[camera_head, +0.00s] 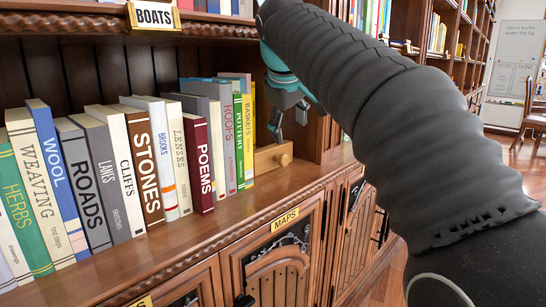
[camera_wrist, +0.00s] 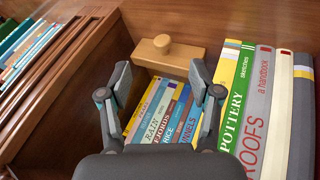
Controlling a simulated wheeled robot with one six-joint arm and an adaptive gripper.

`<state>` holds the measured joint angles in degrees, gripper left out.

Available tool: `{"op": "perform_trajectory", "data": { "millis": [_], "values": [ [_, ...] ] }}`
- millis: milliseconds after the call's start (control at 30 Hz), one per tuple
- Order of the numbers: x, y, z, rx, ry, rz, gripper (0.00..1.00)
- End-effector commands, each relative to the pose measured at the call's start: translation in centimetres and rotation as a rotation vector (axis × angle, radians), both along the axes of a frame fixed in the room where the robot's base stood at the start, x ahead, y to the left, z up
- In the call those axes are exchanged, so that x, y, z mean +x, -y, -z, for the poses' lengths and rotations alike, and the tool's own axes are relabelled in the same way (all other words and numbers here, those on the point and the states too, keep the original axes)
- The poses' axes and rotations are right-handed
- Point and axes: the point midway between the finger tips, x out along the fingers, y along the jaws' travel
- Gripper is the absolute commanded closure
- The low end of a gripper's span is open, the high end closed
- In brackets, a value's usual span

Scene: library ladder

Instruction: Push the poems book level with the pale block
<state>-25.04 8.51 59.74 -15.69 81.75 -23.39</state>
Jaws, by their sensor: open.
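The dark red poems book (camera_head: 199,165) stands upright in the shelf row in the head view. Its spine sticks out a little past its neighbours. I cannot make it out in the wrist view. The pale block (camera_head: 270,157), wooden with a round knob, sits at the right end of the row, beside the yellow baskets book (camera_head: 248,130). It also shows at the top of the wrist view (camera_wrist: 188,57). My gripper (camera_head: 288,118) is open and empty, above and in front of the block end of the row. Its two fingers are apart in the wrist view (camera_wrist: 161,82).
Left of the poems book stand the white lenses book (camera_head: 178,155) and several more books. To its right are a grey book, the roofs book (camera_head: 229,145) and the green pottery book (camera_head: 239,140). A shelf ledge (camera_head: 225,212) runs in front. A shelf with a BOATS label is above.

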Motion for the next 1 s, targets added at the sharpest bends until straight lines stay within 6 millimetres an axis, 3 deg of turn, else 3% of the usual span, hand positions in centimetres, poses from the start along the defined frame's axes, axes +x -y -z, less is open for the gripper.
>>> {"op": "perform_trajectory", "data": {
  "millis": [100,233,633,1000],
  "values": [
    [0.9,-1.5,-0.7,-0.019,0.008,-0.028,0.36],
    [1.5,-2.0,-0.4,-0.027,0.009,-0.038,0.36],
    [5.1,-1.8,5.0,-0.027,0.009,-0.038,0.36],
    [6.4,-1.8,6.9,-0.027,0.01,-0.038,0.36]
  ]
}}
